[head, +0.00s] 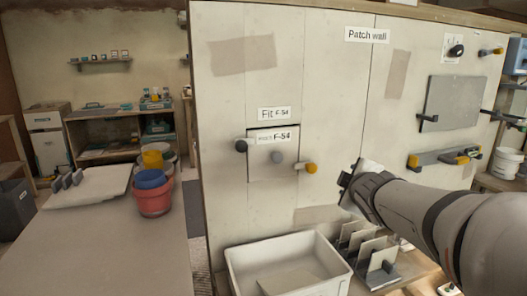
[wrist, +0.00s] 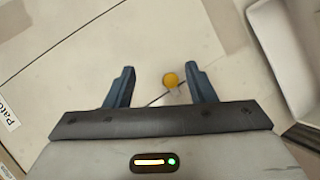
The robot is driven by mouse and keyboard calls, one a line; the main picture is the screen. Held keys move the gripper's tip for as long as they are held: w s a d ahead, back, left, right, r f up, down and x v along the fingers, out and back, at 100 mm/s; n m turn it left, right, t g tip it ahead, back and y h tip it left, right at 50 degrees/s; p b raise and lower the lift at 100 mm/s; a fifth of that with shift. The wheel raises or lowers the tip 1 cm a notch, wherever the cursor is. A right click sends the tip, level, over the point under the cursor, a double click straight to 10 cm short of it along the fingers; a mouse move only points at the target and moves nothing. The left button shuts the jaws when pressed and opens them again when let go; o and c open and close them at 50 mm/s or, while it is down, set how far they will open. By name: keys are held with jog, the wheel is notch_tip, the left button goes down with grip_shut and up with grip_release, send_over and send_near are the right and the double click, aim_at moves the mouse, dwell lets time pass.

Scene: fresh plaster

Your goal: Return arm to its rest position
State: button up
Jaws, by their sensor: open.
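My gripper (head: 352,181) is raised in front of the patch wall (head: 345,75), right of a fitted panel labelled F-54 (head: 262,165). In the wrist view my gripper (wrist: 160,80) has its two blue-grey fingers apart with nothing between them. A yellow knob (wrist: 171,80) shows beyond the fingers, against the pale wall. In the head view the panel sits under a "Fit F-54" label, with a dark knob (head: 241,146) at its left and a yellow knob (head: 311,168) at its right. My arm reaches in from the lower right.
A grey board (head: 452,103) is held on the wall at right. A bench (head: 110,250) at left bears a red bucket (head: 155,203).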

jog(key=s+a+m+g+p, duration=0.3)
jog(key=s+m+g+p, duration=0.2)
jog(key=s+p, duration=0.3)
jog(key=s+a+m+g+y+p, duration=0.1)
jog(key=s+a+m+g+p, duration=0.2)
jog(key=s, duration=1.3)
jog(key=m+g+p, duration=0.3)
jog(key=m+p, duration=0.1)
jog(key=p, duration=0.1)
jog(key=shift+s+a+r, duration=0.2)
jog(key=shift+s+r, duration=0.1)
jog(key=shift+s, duration=0.1)
